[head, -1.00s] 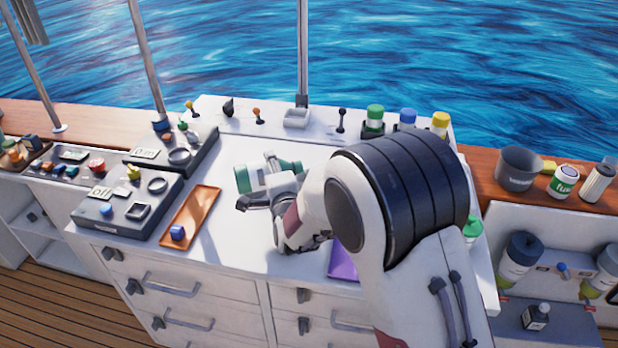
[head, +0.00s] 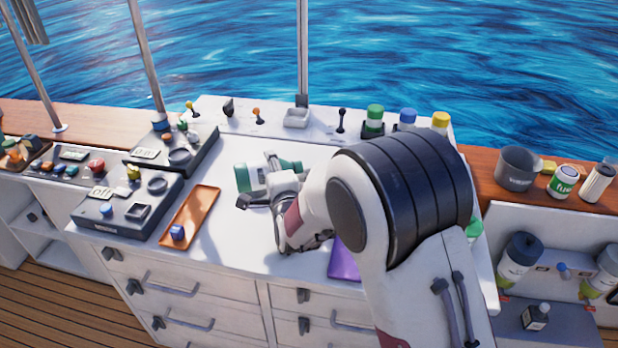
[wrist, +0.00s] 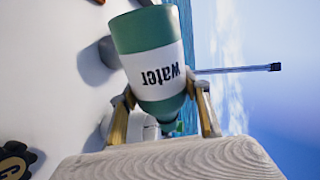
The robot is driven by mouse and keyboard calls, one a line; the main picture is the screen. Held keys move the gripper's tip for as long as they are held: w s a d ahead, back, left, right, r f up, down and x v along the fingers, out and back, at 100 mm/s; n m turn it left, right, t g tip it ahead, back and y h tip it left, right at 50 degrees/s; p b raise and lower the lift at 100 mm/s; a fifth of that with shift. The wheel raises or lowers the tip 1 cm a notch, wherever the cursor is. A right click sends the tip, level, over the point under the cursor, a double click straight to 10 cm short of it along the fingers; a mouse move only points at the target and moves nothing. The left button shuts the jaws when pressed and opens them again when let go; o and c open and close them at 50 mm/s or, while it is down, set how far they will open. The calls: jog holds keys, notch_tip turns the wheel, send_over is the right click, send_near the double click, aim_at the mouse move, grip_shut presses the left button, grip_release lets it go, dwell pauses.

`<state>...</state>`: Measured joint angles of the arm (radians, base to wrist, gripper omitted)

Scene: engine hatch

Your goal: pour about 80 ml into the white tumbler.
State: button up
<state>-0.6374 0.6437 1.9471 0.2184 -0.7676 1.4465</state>
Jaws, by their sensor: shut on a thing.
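A green bottle with a white "water" label (wrist: 155,75) is held in my gripper (wrist: 165,108), whose fingers close on it from both sides. In the wrist view its wide end is at the top, its narrower end is lower down between the fingers, and the lettering is upside down. In the head view the bottle (head: 242,179) lies nearly on its side above the white counter, with my gripper (head: 262,198) at it. I cannot clearly make out the white tumbler. A pale shape (wrist: 143,128) beside the narrower end is partly hidden and may be it.
Several capped bottles (head: 374,118) stand at the back right. A purple mat (head: 343,262) is partly behind my arm. A grey pot (head: 517,170) is right.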

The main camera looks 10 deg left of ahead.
dwell(0.7)
jog(key=shift+a+f+n, duration=0.1)
jog(key=shift+f+n, duration=0.4)
jog(key=shift+n, duration=0.1)
jog(key=shift+s+a+f+n+t+h, duration=0.1)
jog(key=shift+s+f+n+t+h, duration=0.05)
jog(key=shift+f+n+t+h, duration=0.2)
jog(key=shift+a+f+n, duration=0.1)
jog(key=shift+f+n, duration=0.05)
jog(key=shift+n, duration=0.1)
jog(key=shift+s+a+f, duration=0.1)
jog(key=shift+a+f, duration=0.05)
jog(key=shift+n+h, duration=0.35)
jog(key=shift+n, duration=0.05)
jog(key=shift+d+r+n+t, duration=0.2)
jog(key=shift+n+t, duration=0.05)
jog(key=shift+n, duration=0.15)
dwell(1.3)
